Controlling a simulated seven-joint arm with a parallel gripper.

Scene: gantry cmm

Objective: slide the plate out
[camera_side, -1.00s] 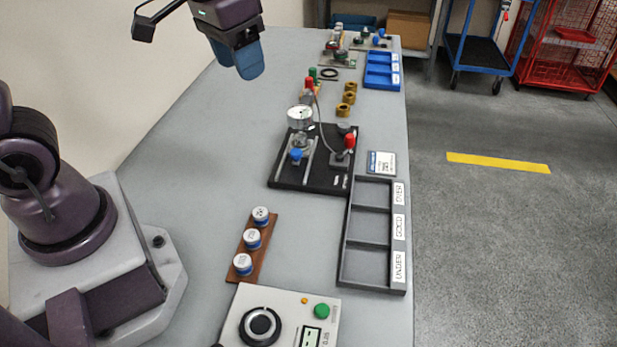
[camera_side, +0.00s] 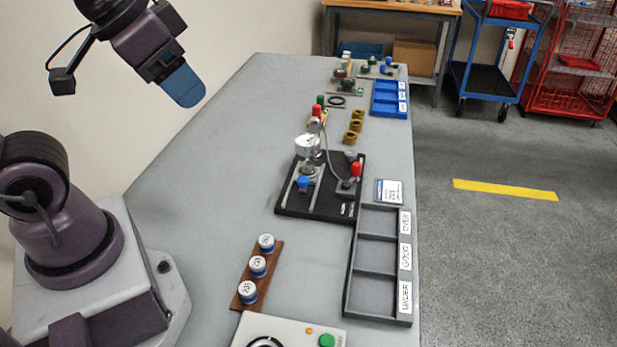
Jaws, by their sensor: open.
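My gripper (camera_side: 183,86) is at the upper left, above the far left part of the grey bench. Its blue fingers are seen side-on and overlap; they are empty. I cannot tell for sure which thing is the plate. A black base plate (camera_side: 290,207) lies mid-bench, to the right of and nearer than my gripper. It bears a round white dial gauge (camera_side: 308,146), a silver rail with a blue knob (camera_side: 304,183), and a block with a red knob (camera_side: 356,169). My gripper is well apart from all of these.
A dark three-part tray (camera_side: 377,224), marked over, good and under, stands at the right edge. A wooden strip (camera_side: 276,252) holds blue-and-white cylinders. A control box (camera_side: 292,328) is in front. Brass rings (camera_side: 352,137) and a blue tray (camera_side: 390,99) lie farther back. The left bench is clear.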

